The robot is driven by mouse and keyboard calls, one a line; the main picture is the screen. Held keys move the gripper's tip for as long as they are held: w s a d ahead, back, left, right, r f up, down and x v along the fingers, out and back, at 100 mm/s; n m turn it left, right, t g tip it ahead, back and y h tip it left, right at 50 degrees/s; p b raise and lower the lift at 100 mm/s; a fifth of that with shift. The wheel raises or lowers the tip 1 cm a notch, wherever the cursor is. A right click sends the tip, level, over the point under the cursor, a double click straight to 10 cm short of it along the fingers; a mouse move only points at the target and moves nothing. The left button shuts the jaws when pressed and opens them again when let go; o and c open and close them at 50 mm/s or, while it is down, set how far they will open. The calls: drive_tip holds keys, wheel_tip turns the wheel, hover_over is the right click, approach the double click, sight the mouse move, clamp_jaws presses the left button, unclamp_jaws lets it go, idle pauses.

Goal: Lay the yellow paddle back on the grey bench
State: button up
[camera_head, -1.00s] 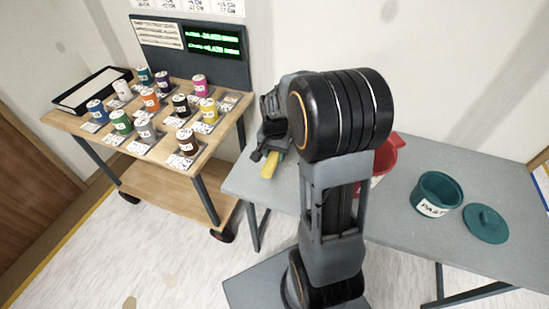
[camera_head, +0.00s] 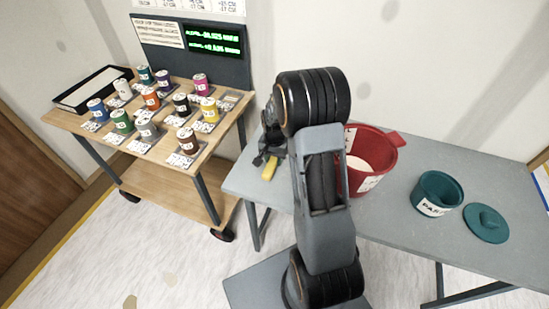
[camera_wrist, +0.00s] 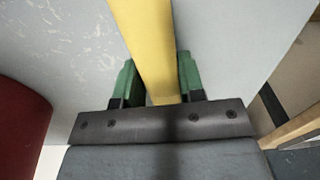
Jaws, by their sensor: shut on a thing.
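The yellow paddle (camera_wrist: 145,40) runs between the green fingers of my gripper (camera_wrist: 157,80) in the wrist view and extends away past them. My gripper is shut on it. In the head view the paddle (camera_head: 270,168) is a small yellow piece below my gripper (camera_head: 264,160), over the left end of the grey bench (camera_head: 400,232). My arm hides part of the bench. I cannot tell whether the paddle touches the bench top.
A red bucket (camera_head: 380,150) stands on the bench to the right of my gripper, partly behind my arm. A teal pot (camera_head: 436,192) and its lid (camera_head: 487,224) are farther right. A wooden cart (camera_head: 165,180) with several small cans stands left of the bench.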

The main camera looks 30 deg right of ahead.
drive_tip(key=o, duration=1.1)
drive_tip(key=shift+f, duration=0.3)
wheel_tip(320, 180, up, 14)
drive_tip(key=f, duration=0.1)
drive_tip(key=s+a+r+n+t, duration=0.25)
drive_tip(key=s+a+n, duration=0.25)
drive_tip(key=s, duration=0.3)
drive_tip(key=s+a+r+n+t, duration=0.1)
drive_tip(key=s+a+r+n, duration=0.35)
drive_tip(key=s, duration=0.35)
drive_tip(key=r+p, duration=0.2)
drive_tip(key=p, duration=0.1)
drive_tip(key=s+a+r+p, duration=0.1)
drive_tip(key=r, duration=0.1)
drive_tip(key=shift+p, duration=0.4)
